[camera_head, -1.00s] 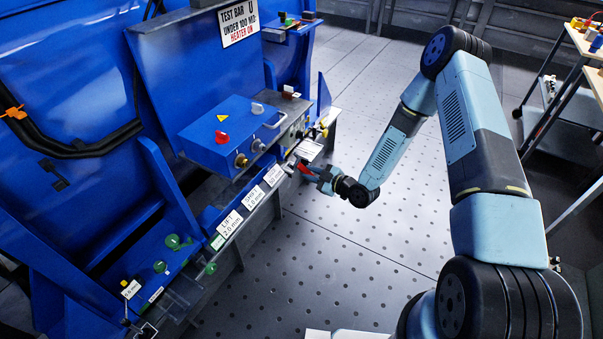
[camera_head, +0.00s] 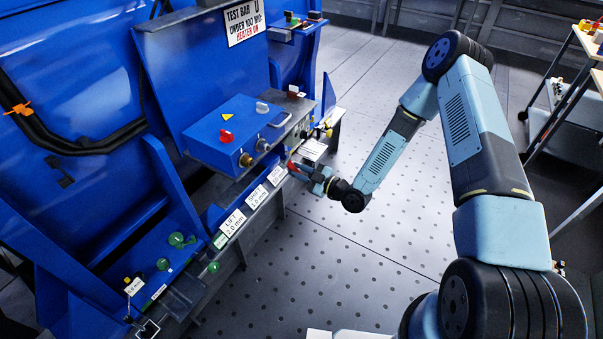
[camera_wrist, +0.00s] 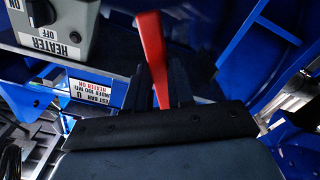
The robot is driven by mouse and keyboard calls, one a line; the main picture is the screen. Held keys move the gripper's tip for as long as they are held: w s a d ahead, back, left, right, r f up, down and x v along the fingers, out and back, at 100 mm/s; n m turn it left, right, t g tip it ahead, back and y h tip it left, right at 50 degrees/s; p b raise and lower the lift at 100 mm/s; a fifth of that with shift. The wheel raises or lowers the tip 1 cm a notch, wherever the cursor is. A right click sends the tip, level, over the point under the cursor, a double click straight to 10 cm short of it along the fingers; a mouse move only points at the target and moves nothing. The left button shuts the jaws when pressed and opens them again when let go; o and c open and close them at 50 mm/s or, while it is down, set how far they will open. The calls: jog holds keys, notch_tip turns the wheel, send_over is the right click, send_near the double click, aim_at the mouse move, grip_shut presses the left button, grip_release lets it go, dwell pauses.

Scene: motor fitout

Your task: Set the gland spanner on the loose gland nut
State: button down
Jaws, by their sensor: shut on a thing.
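The red spanner (camera_head: 295,167) is in my gripper (camera_head: 310,174), beside the front edge of the blue machine bench. In the wrist view the red spanner (camera_wrist: 153,50) stands out from between the two dark fingers of my gripper (camera_wrist: 157,92), which are shut on it. Brass-coloured gland nuts (camera_head: 246,160) sit on the front of the blue terminal box (camera_head: 215,149), left of my gripper. I cannot tell which nut is loose. The spanner is apart from these nuts.
A grey heater switch box (camera_wrist: 60,28) is at upper left in the wrist view. Labelled white plates (camera_head: 233,221) and green knobs (camera_head: 177,239) line the bench. A trolley (camera_head: 565,115) stands at the right. The perforated floor (camera_head: 330,260) is clear.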

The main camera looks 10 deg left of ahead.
jog(key=shift+w+a+r, duration=0.25)
jog(key=shift+a, duration=0.65)
jog(key=shift+w+a+r, duration=0.2)
jog(key=shift+a+r, duration=0.05)
jog(key=shift+a, duration=0.65)
jog(key=shift+w+a+r, duration=0.25)
jog(key=shift+a, duration=0.65)
jog(key=shift+s+a+r, duration=0.1)
jog(key=shift+s+r, duration=0.25)
jog(key=shift+r, duration=0.3)
jog(key=shift+s+a+r, duration=0.1)
jog(key=shift+s+r, duration=0.2)
jog(key=shift+r, duration=0.35)
